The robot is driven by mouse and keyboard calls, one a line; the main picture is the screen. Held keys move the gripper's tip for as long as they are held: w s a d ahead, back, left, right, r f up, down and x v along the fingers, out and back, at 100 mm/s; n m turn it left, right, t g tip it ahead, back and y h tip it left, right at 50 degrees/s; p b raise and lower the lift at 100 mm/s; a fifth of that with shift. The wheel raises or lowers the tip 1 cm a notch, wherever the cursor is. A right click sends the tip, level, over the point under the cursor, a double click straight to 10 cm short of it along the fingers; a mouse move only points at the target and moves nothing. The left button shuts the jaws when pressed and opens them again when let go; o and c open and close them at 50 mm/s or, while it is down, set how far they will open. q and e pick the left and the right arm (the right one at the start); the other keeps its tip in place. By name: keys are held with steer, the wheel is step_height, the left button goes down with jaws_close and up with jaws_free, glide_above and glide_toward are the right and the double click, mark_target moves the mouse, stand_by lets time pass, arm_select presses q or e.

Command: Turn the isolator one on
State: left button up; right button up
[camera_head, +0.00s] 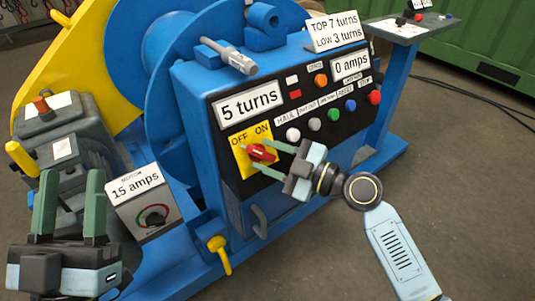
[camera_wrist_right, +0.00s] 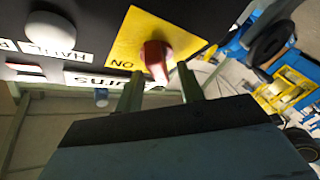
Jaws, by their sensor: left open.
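The isolator is a red rotary knob (camera_head: 261,153) on a yellow plate (camera_head: 240,158) marked OFF on the left and ON on the right. It is low on the left of the black panel face. My right gripper (camera_head: 268,156) is at the knob with its two green fingers apart, one above and one below it. In the right wrist view the red knob (camera_wrist_right: 156,58) shows just beyond and between the fingertips (camera_wrist_right: 158,78). I cannot tell whether they touch it, or which label it points to. My left gripper (camera_head: 69,188) is open and empty, away at the lower left.
The panel also carries a "5 turns" display (camera_head: 248,105), a "0 amps" display (camera_head: 350,67) and a row of coloured buttons, with a white one (camera_head: 293,134) nearest. A motor box (camera_head: 148,208) with a dial and a yellow handle (camera_head: 219,252) stand lower left.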

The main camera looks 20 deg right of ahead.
steer(key=shift+w+a, duration=0.25)
jaws_close()
